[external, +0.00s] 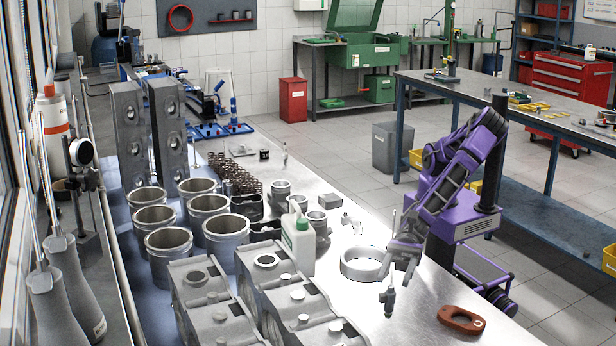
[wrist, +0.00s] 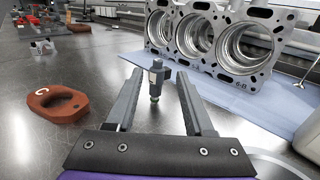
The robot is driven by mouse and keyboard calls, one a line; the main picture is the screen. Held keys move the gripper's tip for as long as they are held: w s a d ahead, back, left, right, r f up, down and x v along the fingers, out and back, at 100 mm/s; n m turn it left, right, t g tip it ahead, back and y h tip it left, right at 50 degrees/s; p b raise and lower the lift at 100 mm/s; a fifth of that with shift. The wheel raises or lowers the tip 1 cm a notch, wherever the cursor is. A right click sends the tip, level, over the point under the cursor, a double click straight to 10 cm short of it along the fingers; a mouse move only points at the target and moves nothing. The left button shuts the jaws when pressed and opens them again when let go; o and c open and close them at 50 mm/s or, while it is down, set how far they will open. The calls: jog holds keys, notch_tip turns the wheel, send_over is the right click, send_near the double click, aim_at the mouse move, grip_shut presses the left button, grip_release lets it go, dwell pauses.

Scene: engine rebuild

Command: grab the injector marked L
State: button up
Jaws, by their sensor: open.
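A small grey injector (external: 389,300) stands upright on the steel bench near its front. In the wrist view the injector (wrist: 155,86) has a dark body, a small light mark and a greenish lower tip; I cannot read the mark's letter. My gripper (external: 397,274) is open and empty, low over the bench just behind the injector in the external view. In the wrist view my gripper (wrist: 158,80) has its two fingers on either side of the injector, which shows in the gap near the fingertips. Another slim upright part, possibly an injector (external: 285,156), stands farther back.
A red-brown flange (external: 462,320) lies to the right of the injector; it also shows in the wrist view (wrist: 40,116). Engine blocks (external: 262,268), cylinder liners (external: 168,262) and a white-green bottle (external: 298,246) crowd the left.

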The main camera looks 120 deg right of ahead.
aim_at(391, 287)
jog(key=shift+r+x, duration=0.2)
jog(key=shift+x, duration=1.25)
jog(key=shift+r+x, duration=0.15)
jog(key=shift+x, duration=1.3)
jog(key=shift+s+a, duration=0.15)
grip_shut()
